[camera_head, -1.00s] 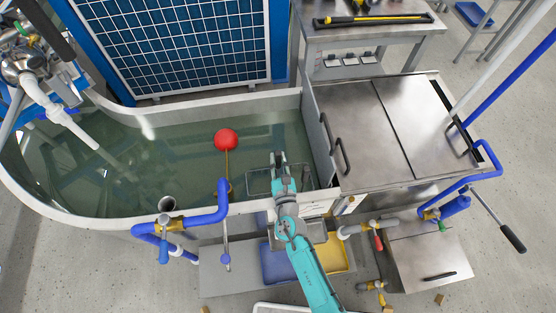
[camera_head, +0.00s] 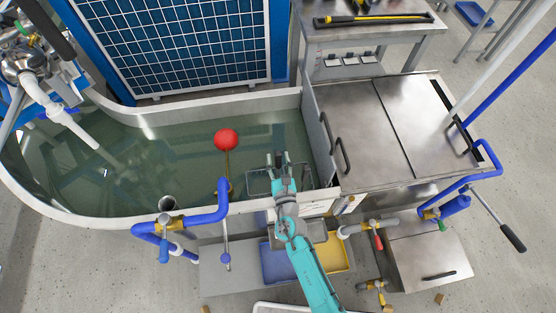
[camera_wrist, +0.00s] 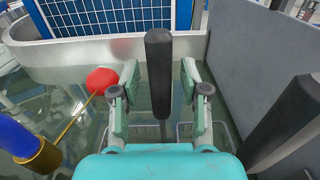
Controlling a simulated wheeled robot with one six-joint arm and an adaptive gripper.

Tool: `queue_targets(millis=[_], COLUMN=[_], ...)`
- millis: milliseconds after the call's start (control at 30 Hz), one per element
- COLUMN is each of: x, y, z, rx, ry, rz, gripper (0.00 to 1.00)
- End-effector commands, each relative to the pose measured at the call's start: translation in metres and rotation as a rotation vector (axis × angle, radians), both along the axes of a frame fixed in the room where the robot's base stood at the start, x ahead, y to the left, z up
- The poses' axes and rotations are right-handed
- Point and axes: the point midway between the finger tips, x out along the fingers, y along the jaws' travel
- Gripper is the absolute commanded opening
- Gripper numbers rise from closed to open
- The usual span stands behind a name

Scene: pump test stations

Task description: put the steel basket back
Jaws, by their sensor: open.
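The steel basket (camera_head: 258,183) is a thin wire frame in the green water of the tank, against its right end near the front wall. My gripper (camera_head: 278,158) is above it and hides part of it. In the wrist view, my gripper (camera_wrist: 160,82) is open, with a finger on each side of a black upright grip (camera_wrist: 159,75). Gaps show between the grip and both fingers. The grip seems to belong to the basket, but its lower join is hidden. Some basket wire (camera_wrist: 184,131) shows behind and below the fingers.
A red float (camera_head: 226,139) on a rod is left of my gripper. The tank's end wall (camera_head: 322,145) and a steel lid (camera_head: 375,140) with dark handles are close on the right. A blue pipe (camera_head: 205,218) crosses the front rim. Open water lies left.

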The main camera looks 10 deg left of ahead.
Motion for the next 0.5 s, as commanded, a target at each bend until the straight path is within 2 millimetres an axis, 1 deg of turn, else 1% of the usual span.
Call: queue_targets(millis=[167,400,500], x=[-0.025,-0.071,-0.087], y=[-0.007,-0.02,-0.025], z=[-0.001,-0.001,-0.001], rx=[-0.001,-0.001,-0.001], ry=[0.002,0.003,0.002], rz=[0.002,0.002,0.002], gripper=[0.45,0.45,0.45])
